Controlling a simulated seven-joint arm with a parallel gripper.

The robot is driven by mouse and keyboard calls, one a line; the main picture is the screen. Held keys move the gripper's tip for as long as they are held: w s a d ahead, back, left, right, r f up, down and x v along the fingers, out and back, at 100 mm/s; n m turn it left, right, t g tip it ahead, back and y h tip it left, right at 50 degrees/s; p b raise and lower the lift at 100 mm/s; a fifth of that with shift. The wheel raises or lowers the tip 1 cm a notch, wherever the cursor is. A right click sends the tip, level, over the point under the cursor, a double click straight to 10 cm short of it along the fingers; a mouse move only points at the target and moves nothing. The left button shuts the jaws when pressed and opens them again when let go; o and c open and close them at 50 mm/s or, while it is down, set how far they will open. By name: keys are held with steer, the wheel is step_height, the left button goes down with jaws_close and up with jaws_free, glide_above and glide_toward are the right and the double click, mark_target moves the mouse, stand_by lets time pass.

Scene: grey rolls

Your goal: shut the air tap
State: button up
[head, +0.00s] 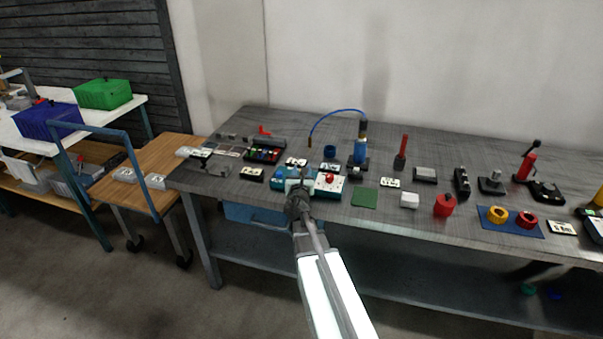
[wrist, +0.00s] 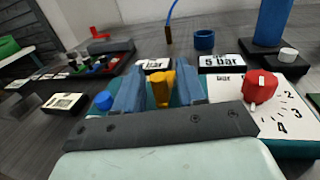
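A teal unit with a white dial plate (wrist: 283,114) lies under my gripper. A yellow tap-like handle (wrist: 161,85) stands on it. A red knob (wrist: 260,86) sits on the dial plate, which carries numbers and "bar"; the knob also shows in the head view (head: 329,177). A blue knob (wrist: 103,101) is at the unit's left. My gripper (wrist: 160,78) is open, with one blue-grey finger on each side of the yellow handle. Narrow gaps seem to show, but contact is hard to tell. In the head view my gripper (head: 299,186) hides much of the unit.
A red lever (head: 265,130) stands behind on the left. Small label cards (wrist: 222,61) lie just beyond the unit. A green mat (head: 364,197) lies bare to the right.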

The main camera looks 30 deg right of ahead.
steer(key=shift+v, duration=3.8)
